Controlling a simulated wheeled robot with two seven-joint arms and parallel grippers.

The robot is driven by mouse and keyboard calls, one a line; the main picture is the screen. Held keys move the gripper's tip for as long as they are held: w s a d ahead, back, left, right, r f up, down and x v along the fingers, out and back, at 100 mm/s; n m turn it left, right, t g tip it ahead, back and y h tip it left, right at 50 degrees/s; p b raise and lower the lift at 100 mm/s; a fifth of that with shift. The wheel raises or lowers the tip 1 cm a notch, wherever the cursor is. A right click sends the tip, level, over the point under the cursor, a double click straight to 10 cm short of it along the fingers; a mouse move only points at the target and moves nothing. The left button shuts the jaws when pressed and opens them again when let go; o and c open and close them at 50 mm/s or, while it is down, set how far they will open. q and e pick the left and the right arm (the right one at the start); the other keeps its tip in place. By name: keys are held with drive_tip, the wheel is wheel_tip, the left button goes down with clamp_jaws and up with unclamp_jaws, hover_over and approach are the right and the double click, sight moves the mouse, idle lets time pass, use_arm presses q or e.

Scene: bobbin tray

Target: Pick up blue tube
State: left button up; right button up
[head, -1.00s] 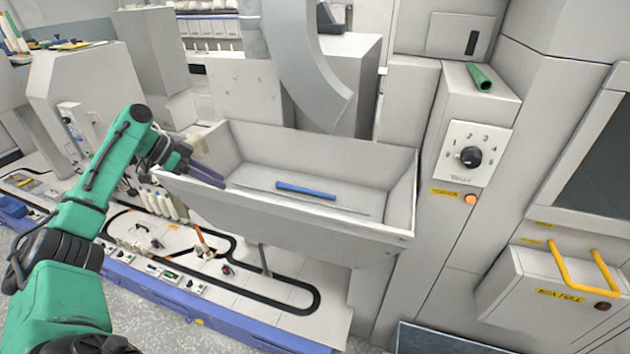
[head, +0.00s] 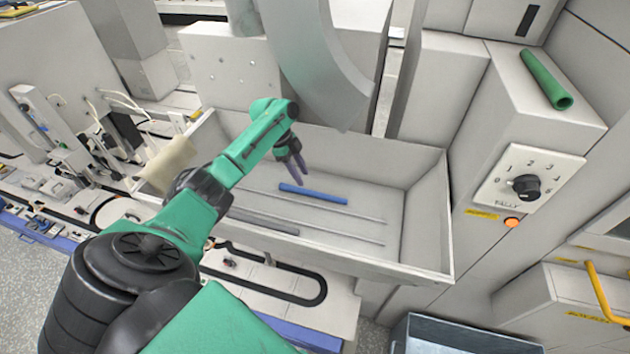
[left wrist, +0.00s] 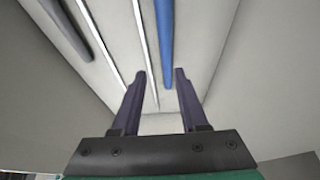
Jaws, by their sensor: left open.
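A blue tube (head: 313,194) lies in the bottom of a large light-grey tray (head: 428,215) in the head view. In the left wrist view the blue tube (left wrist: 164,40) runs up from between my fingertips to the top edge. My left gripper (head: 296,172) is inside the tray, just behind the tube's left end. In the left wrist view my left gripper (left wrist: 158,75) is open, its two dark fingers apart with nothing held. I cannot tell exactly how high the fingers are above the tube. My right gripper is not in view.
A grey tube (head: 262,221) lies in the tray near its front wall, partly behind my left arm. Thin rails run along the tray bottom. A green tube (head: 545,78) lies on the cabinet at right. A curved grey chute (head: 315,65) hangs above the tray's back.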

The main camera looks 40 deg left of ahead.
sight(311, 191)
use_arm(q)
drive_tip(key=b+x, duration=0.1)
drive_tip(key=x, duration=0.2)
drive_tip(key=shift+w+f+b, duration=0.2)
drive_tip(key=shift+f+b, duration=0.05)
drive_tip(key=shift+b, duration=0.05)
drive_tip(key=f+b, duration=0.2)
drive_tip(key=w+f+b, duration=0.1)
drive_tip(key=f, duration=0.2)
drive_tip(key=shift+w+b, duration=0.2)
drive_tip(key=shift+b, duration=0.2)
drive_tip(key=shift+d+f, duration=0.25)
drive_tip(key=shift+d, duration=0.1)
drive_tip(key=shift+s+d+r, duration=0.15)
drive_tip(key=shift+d+r, duration=0.05)
drive_tip(key=shift+r, duration=0.15)
drive_tip(key=shift+a+f, duration=0.1)
clamp_jaws()
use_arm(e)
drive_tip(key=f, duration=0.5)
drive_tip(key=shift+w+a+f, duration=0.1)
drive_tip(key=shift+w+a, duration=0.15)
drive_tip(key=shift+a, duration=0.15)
